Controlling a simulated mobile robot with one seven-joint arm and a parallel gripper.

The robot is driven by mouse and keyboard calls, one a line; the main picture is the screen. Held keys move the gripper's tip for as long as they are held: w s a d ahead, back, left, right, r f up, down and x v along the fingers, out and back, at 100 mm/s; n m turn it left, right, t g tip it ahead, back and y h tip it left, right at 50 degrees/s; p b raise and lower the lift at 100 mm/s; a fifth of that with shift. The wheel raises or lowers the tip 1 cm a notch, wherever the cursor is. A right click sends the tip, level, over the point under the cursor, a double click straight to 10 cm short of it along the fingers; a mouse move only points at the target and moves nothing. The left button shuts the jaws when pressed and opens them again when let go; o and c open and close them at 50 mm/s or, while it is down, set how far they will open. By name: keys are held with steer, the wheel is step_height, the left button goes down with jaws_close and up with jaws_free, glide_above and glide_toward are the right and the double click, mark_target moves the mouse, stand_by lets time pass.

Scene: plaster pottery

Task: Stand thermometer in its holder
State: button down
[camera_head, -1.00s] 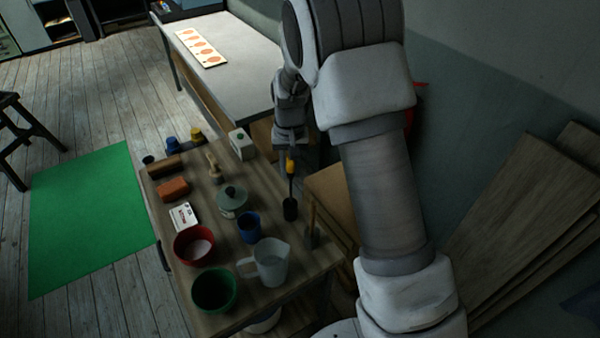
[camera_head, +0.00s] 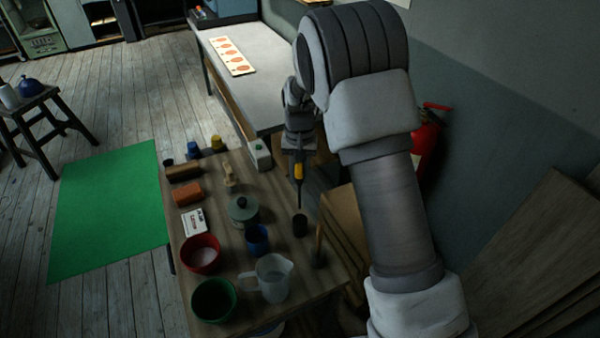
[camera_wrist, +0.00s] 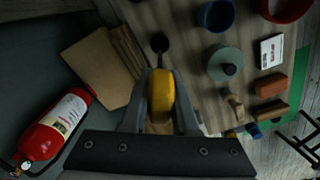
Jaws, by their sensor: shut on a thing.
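The thermometer has a yellow handle (camera_head: 299,171) and a thin dark stem pointing down. My gripper (camera_head: 298,158) is shut on the handle and holds it nearly upright above the right side of the table. A small black cup, which looks like the holder (camera_head: 300,226), stands on the table almost directly below the stem. The stem's lower end shows close to the cup's rim; I cannot tell whether it is above or just inside. In the wrist view, the yellow handle (camera_wrist: 161,96) sits between my fingers and the black holder (camera_wrist: 159,42) lies beyond it.
A wooden-handled tool (camera_head: 319,245) stands right of the holder. A blue cup (camera_head: 257,239), a lidded pot (camera_head: 243,210) and a clear jug (camera_head: 272,278) stand left and in front. A red fire extinguisher (camera_head: 428,137) is by the wall.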

steer(key=shift+f+b, duration=2.95)
steer(key=shift+f, duration=1.7)
steer(key=c, duration=0.6)
jaws_free()
step_height(320, 180, up, 18)
steer(key=shift+f+b, duration=0.25)
steer(key=shift+b, duration=0.15)
